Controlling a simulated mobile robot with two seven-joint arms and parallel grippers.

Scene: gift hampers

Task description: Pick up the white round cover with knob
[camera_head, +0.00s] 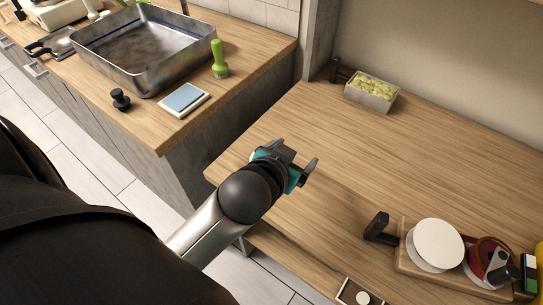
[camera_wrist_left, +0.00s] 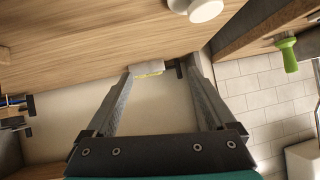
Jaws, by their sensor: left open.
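A white round piece (camera_wrist_left: 206,10) shows at the top edge of the upside-down left wrist view, against the wood. It is partly cut off, and a smaller white part sits beside it; it looks like the cover with knob. In the head view I cannot make it out, and my left arm may hide it. My left gripper (camera_head: 305,172) is open and empty above the left part of the wooden table; its two fingers (camera_wrist_left: 160,88) stand wide apart in the wrist view. My right gripper is not in view.
A wooden tray (camera_head: 403,262) at the lower right holds white discs (camera_head: 438,243) and a red-rimmed round item (camera_head: 488,258). A black piece (camera_head: 380,228) stands beside it. A box of yellow-green pieces (camera_head: 371,93) is at the back. The table's middle is clear.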

